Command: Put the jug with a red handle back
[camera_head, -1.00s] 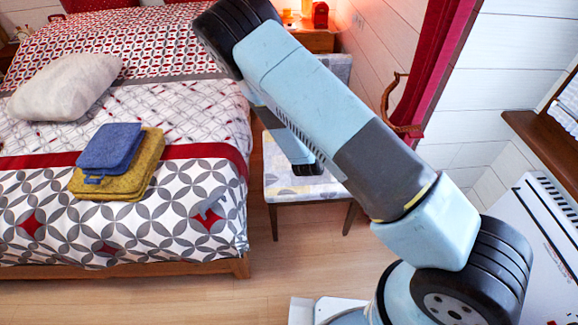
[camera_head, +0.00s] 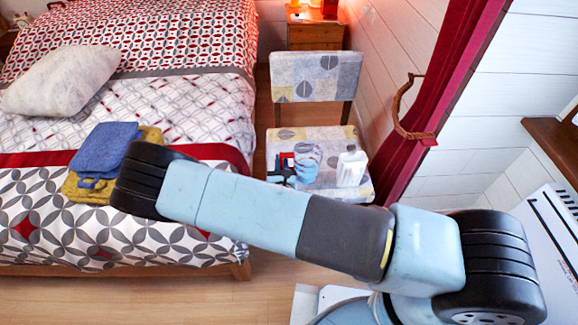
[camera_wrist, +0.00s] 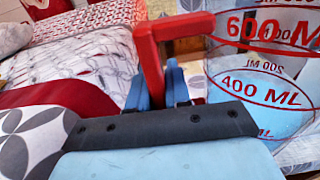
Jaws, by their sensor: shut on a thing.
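The clear jug (camera_head: 307,162) with red markings shows at the chair in the head view, to the left of a white bottle (camera_head: 351,167). It also fills the right of the wrist view (camera_wrist: 265,85), where its red handle (camera_wrist: 150,60) points left. My gripper (camera_wrist: 160,85) has its blue fingers closed on the handle. In the head view my gripper (camera_head: 281,172) is small and partly hidden by my arm. The jug looks upright. I cannot tell whether its base touches the patterned chair seat (camera_head: 335,138).
The bed (camera_head: 60,235) lies left, with a blue folded cloth (camera_head: 105,148) on a yellow one (camera_head: 85,192) and a pillow (camera_head: 60,80). The chair's backrest (camera_head: 315,77) rises behind the jug. A red curtain (camera_head: 440,95) and its tieback (camera_head: 405,125) hang at right.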

